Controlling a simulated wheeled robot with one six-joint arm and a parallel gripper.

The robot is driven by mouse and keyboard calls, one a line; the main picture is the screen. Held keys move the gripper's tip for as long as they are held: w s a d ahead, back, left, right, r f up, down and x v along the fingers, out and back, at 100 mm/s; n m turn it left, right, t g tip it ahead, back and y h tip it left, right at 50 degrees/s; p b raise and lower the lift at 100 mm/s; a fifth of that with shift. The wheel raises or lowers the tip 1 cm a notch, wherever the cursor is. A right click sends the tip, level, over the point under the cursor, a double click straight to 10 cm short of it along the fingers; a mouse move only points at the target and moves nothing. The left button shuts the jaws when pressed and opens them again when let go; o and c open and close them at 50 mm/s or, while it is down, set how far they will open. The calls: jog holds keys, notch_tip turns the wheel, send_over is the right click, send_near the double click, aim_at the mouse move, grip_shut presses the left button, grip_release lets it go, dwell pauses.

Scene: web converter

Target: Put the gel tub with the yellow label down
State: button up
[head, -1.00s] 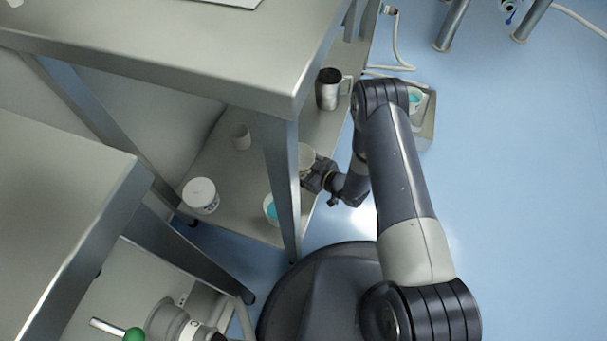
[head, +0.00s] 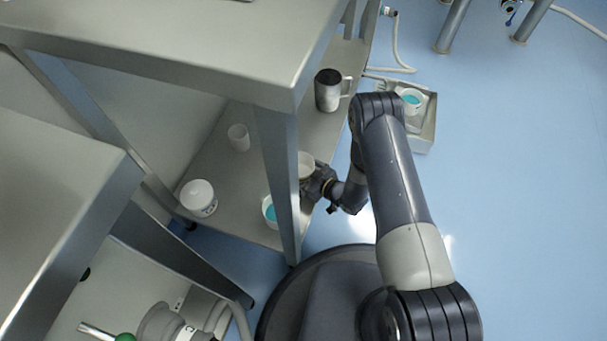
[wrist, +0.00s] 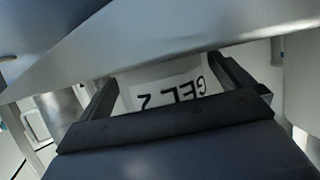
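A pale tub (head: 305,160) is at my gripper (head: 316,180) over the lower shelf (head: 215,165), beside the table leg. In the wrist view, the tub (wrist: 165,88) sits between the two fingers of my gripper (wrist: 168,88), which look closed against its sides. Upside-down lettering reading "GEL 2" shows on a whitish face; I see no yellow on it. The table leg hides part of the tub in the head view. Whether its base touches the shelf cannot be seen.
The lower shelf also holds a white lidded tub (head: 198,198), a blue-filled tub (head: 270,212) behind the leg (head: 281,185), a white cup (head: 239,138) and a steel jug (head: 328,92). The tabletop (head: 190,50) overhangs it. A tray (head: 428,128) holds another blue-filled tub (head: 411,99).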

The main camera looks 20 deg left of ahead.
jog(key=shift+r, duration=0.25)
jog(key=p+v, duration=0.3)
jog(key=v, duration=0.9)
jog(key=shift+p, duration=0.4)
